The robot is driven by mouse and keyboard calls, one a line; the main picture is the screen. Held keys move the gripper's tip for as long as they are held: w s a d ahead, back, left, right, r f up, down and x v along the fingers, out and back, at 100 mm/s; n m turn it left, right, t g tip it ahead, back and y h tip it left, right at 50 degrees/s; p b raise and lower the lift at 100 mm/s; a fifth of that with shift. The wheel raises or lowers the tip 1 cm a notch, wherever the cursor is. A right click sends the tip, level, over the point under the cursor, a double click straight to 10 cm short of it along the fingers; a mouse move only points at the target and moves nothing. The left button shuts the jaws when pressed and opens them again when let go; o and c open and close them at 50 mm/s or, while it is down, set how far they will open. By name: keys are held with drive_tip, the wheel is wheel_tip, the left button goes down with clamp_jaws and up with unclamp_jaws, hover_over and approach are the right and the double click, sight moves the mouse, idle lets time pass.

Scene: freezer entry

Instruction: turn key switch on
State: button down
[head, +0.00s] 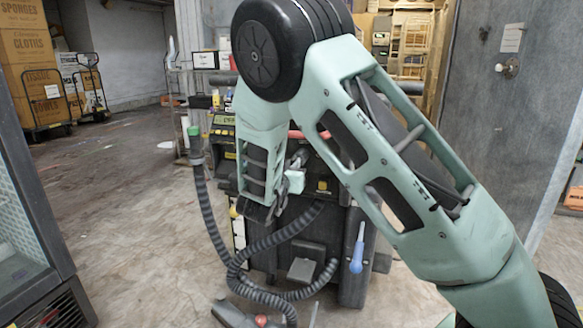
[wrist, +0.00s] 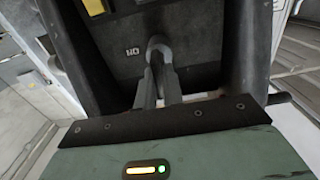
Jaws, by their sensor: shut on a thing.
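In the wrist view, a small dark grey key switch (wrist: 158,44) sits on a dark panel (wrist: 195,50). The letters "ON" are printed upside down beside it on the left. My gripper (wrist: 158,66) has both slim fingers closed on the key's head, which sits between their tips. How far the key is turned cannot be made out. In the head view, the panel belongs to a dark floor-cleaning machine (head: 352,285).
A ribbed grey hose (head: 212,220) loops down the machine's front left. A glass-fronted cabinet (head: 45,220) stands close at the left. Loaded carts (head: 45,92) stand far left.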

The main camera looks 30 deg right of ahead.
drive_tip(key=shift+f+m, duration=0.1)
drive_tip(key=shift+m, duration=0.2)
drive_tip(key=m+b, duration=0.4)
drive_tip(key=m, duration=0.1)
drive_tip(key=shift+s+d+f, duration=0.1)
drive_tip(key=shift+f, duration=0.1)
drive_tip(key=m+b, duration=1)
drive_tip(key=shift+s+f+m+b, duration=0.1)
drive_tip(key=shift+f+m+b, duration=0.1)
drive_tip(key=shift+m+b, duration=0.15)
drive_tip(key=shift+r+m+b, duration=0.1)
drive_tip(key=shift+m+b, duration=0.75)
drive_tip(key=shift+b, duration=0.05)
drive_tip(key=c, duration=1.5)
unclamp_jaws()
drive_tip(key=shift+r, duration=0.1)
